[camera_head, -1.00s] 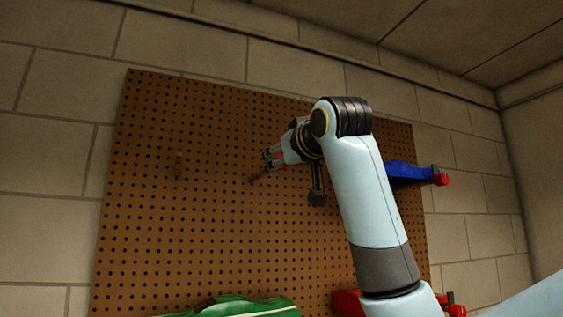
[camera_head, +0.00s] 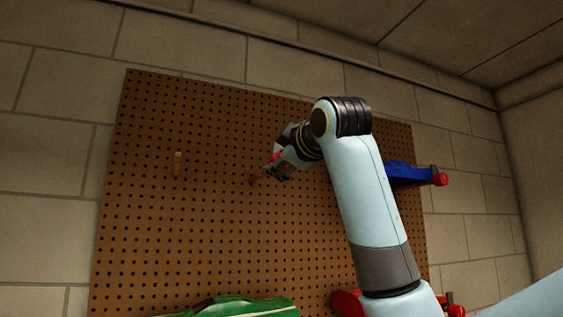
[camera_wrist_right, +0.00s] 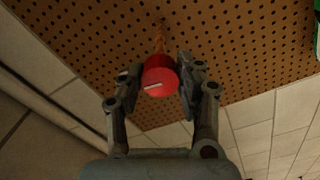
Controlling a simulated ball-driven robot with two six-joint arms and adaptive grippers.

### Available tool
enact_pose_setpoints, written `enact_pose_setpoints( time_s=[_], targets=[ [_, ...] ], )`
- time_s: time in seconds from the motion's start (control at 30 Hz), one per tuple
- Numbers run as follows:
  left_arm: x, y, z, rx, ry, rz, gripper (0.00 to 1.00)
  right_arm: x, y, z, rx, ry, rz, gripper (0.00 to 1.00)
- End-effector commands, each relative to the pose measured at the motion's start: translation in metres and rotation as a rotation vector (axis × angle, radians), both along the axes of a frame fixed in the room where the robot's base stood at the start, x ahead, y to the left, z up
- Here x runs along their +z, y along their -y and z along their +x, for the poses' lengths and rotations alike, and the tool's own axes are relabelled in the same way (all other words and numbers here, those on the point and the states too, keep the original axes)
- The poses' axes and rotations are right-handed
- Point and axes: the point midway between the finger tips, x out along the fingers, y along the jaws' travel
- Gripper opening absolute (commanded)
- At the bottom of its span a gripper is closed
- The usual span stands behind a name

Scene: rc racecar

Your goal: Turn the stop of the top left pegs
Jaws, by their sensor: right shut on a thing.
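My right gripper (camera_head: 275,168) is at a wooden peg (camera_wrist_right: 159,38) that sticks out of the brown pegboard. In the right wrist view its two fingers (camera_wrist_right: 158,78) are on either side of the round red stop (camera_wrist_right: 161,77) at the peg's outer end, shut on it. A short white mark shows on the stop's face, slightly tilted. In the head view the fingers largely hide the stop. My left gripper is not in view.
The pegboard (camera_head: 140,240) hangs on a block wall. A blue car body (camera_head: 403,174) with a red stop (camera_head: 440,179) is at the right, behind my arm. A green body (camera_head: 240,307) and a red one (camera_head: 346,303) are below. The board's left half is mostly bare.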

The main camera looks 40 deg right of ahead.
Motion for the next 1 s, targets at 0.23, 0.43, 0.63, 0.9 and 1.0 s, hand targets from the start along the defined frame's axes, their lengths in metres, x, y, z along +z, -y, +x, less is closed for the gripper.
enact_pose_setpoints(
  time_s=[0.23, 0.43, 0.63, 0.9, 1.0],
  targets=[
    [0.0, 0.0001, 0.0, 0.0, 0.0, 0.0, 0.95, 0.0003, -0.0003, 0.0, 0.002, -0.026, -0.111, 0.03],
    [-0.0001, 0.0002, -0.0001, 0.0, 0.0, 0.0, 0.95, 0.0001, -0.0004, 0.0, 0.002, -0.037, -0.152, 0.03],
    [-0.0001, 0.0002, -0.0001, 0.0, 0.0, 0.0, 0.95, 0.0, -0.0003, 0.0001, 0.001, -0.039, -0.161, 0.03],
    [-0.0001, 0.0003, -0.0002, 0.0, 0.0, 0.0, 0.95, -0.0004, -0.0003, 0.0001, 0.002, -0.04, -0.16, 0.36],
    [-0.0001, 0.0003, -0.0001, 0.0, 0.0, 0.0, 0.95, -0.0003, -0.0002, 0.0002, 0.002, -0.04, -0.16, 0.49]
  ],
)
